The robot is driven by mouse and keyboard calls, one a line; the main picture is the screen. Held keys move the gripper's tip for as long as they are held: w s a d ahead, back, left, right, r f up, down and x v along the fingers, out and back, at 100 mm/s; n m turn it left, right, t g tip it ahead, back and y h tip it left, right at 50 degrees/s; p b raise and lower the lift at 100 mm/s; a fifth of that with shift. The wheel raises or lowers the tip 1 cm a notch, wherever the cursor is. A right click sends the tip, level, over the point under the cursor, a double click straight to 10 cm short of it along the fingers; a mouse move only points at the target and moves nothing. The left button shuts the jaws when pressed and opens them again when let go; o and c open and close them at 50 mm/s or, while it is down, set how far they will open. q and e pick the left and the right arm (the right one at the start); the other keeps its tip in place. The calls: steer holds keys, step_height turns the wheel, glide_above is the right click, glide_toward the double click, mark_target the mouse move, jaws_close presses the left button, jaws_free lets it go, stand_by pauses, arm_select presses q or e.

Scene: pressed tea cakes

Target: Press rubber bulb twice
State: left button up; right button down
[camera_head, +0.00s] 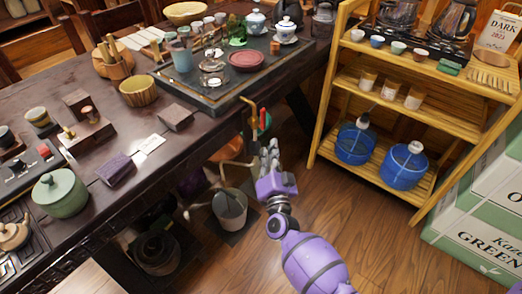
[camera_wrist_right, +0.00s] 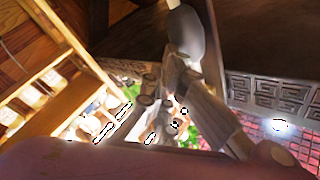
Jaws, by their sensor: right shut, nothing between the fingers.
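My right gripper (camera_head: 269,155) is in the lower middle of the head view, its grey fingers together and pointing up beside the table's edge. Nothing shows between the fingers. Just beyond the fingertips is a small red and green rounded thing (camera_head: 264,121) next to a yellow upright piece (camera_head: 254,110); I cannot tell whether either is the rubber bulb or whether the gripper touches them. In the right wrist view a smooth grey rounded thing (camera_wrist_right: 185,36) is at the top centre, above the fingers (camera_wrist_right: 176,95); I cannot tell what it is. My left gripper is out of view.
The dark table (camera_head: 185,140) bears tea ware and a black tray. A wooden shelf (camera_head: 325,115) with blue jugs (camera_head: 404,167) is at the right, beside green and white boxes (camera_head: 475,220). Wooden floor between is clear.

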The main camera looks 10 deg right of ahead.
steer(key=shift+s+d, duration=0.55)
steer(key=shift+s, duration=0.15)
steer(key=s+d+p, duration=0.1)
steer(key=s, duration=0.1)
steer(key=s+d+p, duration=0.1)
steer(key=s+d, duration=0.1)
stand_by(0.3)
stand_by(0.7)
